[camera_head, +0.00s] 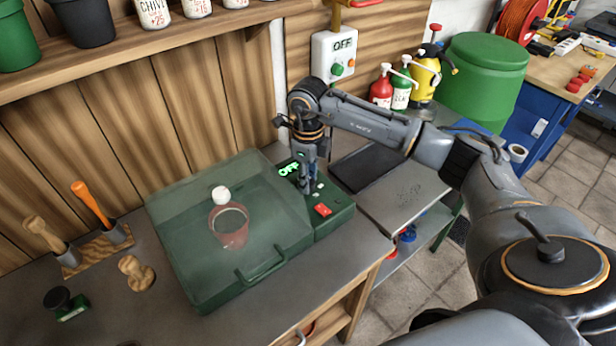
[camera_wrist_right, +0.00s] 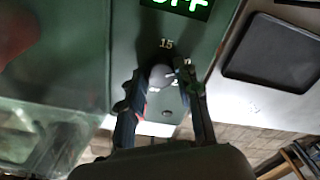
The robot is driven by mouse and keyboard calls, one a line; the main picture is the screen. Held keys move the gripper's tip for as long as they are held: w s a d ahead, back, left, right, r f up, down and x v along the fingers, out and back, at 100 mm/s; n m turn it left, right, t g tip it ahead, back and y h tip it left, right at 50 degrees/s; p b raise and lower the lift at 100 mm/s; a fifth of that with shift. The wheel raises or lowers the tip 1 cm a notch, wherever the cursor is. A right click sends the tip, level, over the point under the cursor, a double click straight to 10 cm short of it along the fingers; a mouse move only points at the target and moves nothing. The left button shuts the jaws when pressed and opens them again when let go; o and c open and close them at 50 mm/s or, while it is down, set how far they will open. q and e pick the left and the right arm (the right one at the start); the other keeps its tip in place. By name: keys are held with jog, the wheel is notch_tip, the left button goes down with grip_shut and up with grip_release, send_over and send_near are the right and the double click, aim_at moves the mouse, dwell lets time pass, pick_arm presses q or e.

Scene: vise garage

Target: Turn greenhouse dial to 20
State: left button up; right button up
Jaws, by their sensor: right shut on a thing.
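The greenhouse (camera_head: 180,200) is a green box with a clear lid, on the bench. Its control panel (camera_head: 335,218) on the right side has a lit green display (camera_head: 288,169) reading OFF and a red switch (camera_head: 322,209). My right gripper (camera_head: 306,188) points down at the panel and hides the dial in the head view. In the right wrist view the right gripper (camera_wrist_right: 160,85) is shut on the dial (camera_wrist_right: 161,75), a round grey knob. The mark 15 shows just above the dial; another mark beside it is partly hidden by a finger. My left gripper is out of view.
A terracotta pot (camera_head: 229,228) is seen through the lid, near a white round knob (camera_head: 221,195). Hand tools (camera_head: 92,204) stand left on the bench. A wall box (camera_head: 335,55) also reads OFF. Spray bottles (camera_head: 400,88) stand behind my right arm.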

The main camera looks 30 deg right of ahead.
jog(key=o, duration=1.2)
jog(key=shift+c, duration=0.2)
notch_tip(320, 180, up, 12)
